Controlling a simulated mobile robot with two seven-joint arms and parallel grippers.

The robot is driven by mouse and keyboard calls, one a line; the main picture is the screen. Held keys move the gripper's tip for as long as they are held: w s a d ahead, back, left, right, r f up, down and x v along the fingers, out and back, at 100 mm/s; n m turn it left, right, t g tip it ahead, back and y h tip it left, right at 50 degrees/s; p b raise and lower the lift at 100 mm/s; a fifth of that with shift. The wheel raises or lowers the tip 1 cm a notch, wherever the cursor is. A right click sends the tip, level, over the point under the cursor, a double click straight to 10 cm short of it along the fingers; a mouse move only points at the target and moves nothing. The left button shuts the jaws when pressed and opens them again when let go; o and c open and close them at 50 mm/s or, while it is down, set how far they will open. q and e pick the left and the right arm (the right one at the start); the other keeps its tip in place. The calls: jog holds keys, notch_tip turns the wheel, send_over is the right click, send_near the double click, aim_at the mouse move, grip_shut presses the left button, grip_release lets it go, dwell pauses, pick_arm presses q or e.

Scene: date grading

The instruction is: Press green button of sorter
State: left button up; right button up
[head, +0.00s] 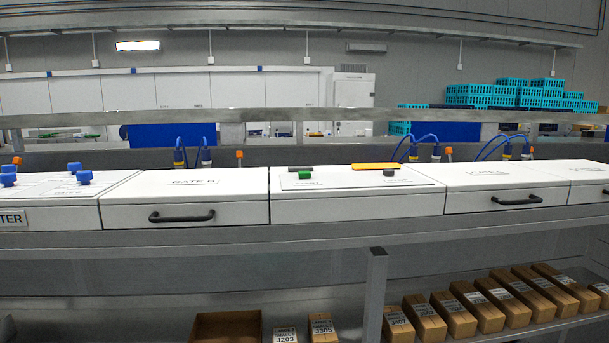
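The sorter is a long row of white boxes on a metal frame, and its control panel (350,181) is near the middle of the head view. The green button (305,175) sits on the left part of this panel. A dark button or knob (389,173) is on the right part, and a dark strip (300,168) lies just behind the green button. An orange-yellow flat piece (376,166) is at the panel's back edge. Neither of my grippers shows in the head view.
White drawers with black handles (181,217) flank the panel. Blue knobs (84,177) stand at the left. A metal rail (300,240) runs along the front. Cardboard boxes (481,309) stand on the lower shelf. Teal crates (520,94) are stacked far back right. The space above the panel is clear.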

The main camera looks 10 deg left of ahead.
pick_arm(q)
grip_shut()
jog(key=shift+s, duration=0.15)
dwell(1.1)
